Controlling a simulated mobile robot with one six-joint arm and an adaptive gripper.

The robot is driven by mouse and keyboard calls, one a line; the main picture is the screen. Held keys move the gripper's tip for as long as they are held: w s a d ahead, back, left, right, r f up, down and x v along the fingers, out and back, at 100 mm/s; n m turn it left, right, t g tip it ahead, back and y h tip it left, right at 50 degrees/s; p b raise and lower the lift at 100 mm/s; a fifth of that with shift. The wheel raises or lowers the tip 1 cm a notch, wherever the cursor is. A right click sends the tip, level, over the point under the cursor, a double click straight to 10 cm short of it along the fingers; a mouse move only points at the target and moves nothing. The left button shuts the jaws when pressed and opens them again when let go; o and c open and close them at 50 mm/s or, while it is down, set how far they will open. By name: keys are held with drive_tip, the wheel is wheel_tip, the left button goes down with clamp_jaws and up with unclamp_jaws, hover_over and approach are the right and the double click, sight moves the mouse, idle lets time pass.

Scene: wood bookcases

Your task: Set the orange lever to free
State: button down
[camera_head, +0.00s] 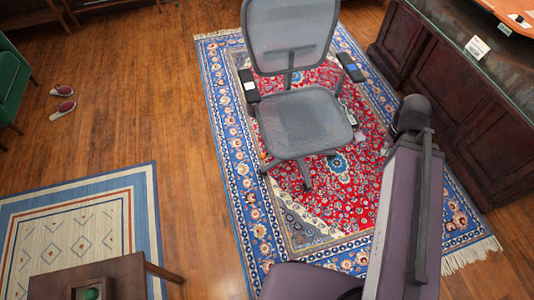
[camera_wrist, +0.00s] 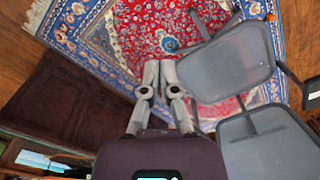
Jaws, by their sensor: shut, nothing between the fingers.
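A small orange piece (camera_wrist: 271,17) shows at the edge of the grey office chair's seat in the wrist view; it may be the orange lever, but its setting is too small to read. The chair's seat (camera_wrist: 228,62) lies right of my gripper in the wrist view. My gripper (camera_wrist: 160,63) is shut and empty, over the red and blue rug, apart from the chair. In the head view my arm reaches up on the right, and I cannot make out the fingers.
A patterned rug (camera_head: 260,215) lies under the chair. A dark wood desk (camera_head: 490,125) with small cards stands at the right. A small brown table (camera_head: 115,275) stands at lower left and a green chair (camera_head: 10,80) at the left edge. Wood floor between the rugs is clear.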

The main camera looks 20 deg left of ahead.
drive_tip(key=c, duration=1.4)
unclamp_jaws()
drive_tip(key=c, duration=0.7)
unclamp_jaws()
drive_tip(key=shift+w+a+f, duration=0.1)
drive_tip(key=shift+f, duration=0.1)
drive_tip(key=o, duration=0.4)
drive_tip(key=shift+w+a+f+b, duration=0.15)
drive_tip(key=shift+f+b, duration=0.1)
drive_tip(key=shift+b, duration=0.2)
drive_tip(key=shift+c, duration=0.2)
drive_tip(key=n+g+y+b, duration=0.2)
drive_tip(key=n+y+b, duration=0.2)
drive_tip(key=n+b, duration=2.5)
approach(264, 154)
drive_tip(key=shift+w+d+r+m+b, duration=0.1)
drive_tip(key=shift+d+r+m+b, duration=0.1)
drive_tip(key=shift+r+m+b, duration=0.6)
drive_tip(key=shift+d+r+m+b, duration=0.2)
drive_tip(key=shift+r+m+b, duration=0.15)
drive_tip(key=shift+m+b, duration=0.8)
drive_tip(key=shift+w+d+r+m+b, duration=0.1)
drive_tip(key=shift+d+r+m+b, duration=0.1)
drive_tip(key=shift+r+m+b, duration=0.6)
drive_tip(key=shift+f+b, duration=0.35)
drive_tip(key=shift+b, duration=0.1)
drive_tip(key=b+x, duration=1.2)
drive_tip(key=x, duration=0.1)
drive_tip(key=shift+s+a+f, duration=0.15)
drive_tip(key=shift+f, duration=0.1)
